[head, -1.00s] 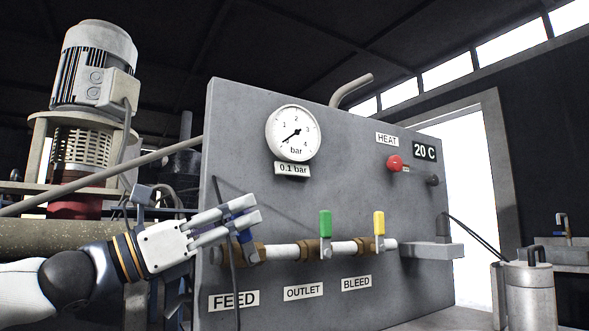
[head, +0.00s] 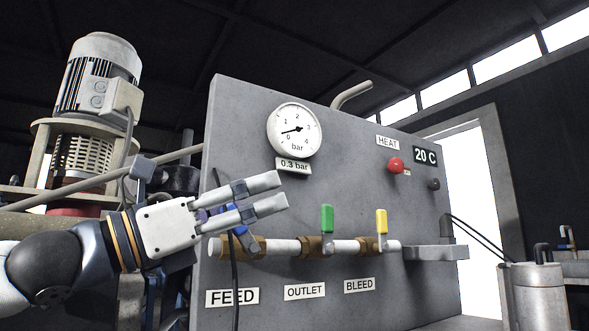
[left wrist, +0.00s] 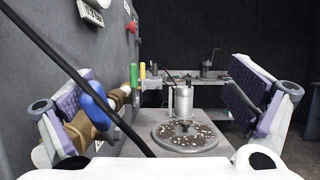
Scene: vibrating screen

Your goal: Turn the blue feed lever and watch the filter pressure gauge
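The blue feed lever (head: 239,228) sits on a brass valve above the FEED label (head: 232,297), tilted to the left and partly hidden by my left gripper (head: 282,192). In the left wrist view the lever (left wrist: 95,97) is beside the left finger; I cannot tell whether they touch. My left gripper (left wrist: 165,100) is open there, its fingers wide apart with nothing clamped between them. The round pressure gauge (head: 295,130) shows a low needle, and its display (head: 293,166) reads 0.3 bar. My right gripper is not in view.
A green lever (head: 327,219) and a yellow lever (head: 381,222) stand upright on the same pipe. A red HEAT knob (head: 395,165) is higher on the panel (head: 350,170). A dark cable crosses in front of the feed valve. A metal canister (head: 537,295) stands at right.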

